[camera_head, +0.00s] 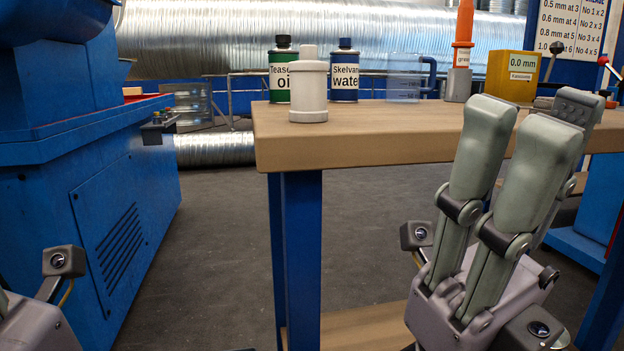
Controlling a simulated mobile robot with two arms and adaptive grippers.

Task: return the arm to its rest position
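My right gripper (532,118) is at the right, in front of the workbench, with its fingers pointing up. Its fingers are extended and stand apart, and I see nothing held between them. The palm sits below the bench top's level in the picture. Of my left gripper (35,325) only a part of the body shows at the bottom left corner. Its fingers are almost wholly out of the picture, so its opening cannot be seen.
A wooden workbench (380,142) with blue legs carries a white container (309,90), a green oil can (283,72), a blue water can (345,75), a grease tube (463,40) and a yellow gauge box (512,76). A blue machine (100,210) stands left. Grey floor lies between.

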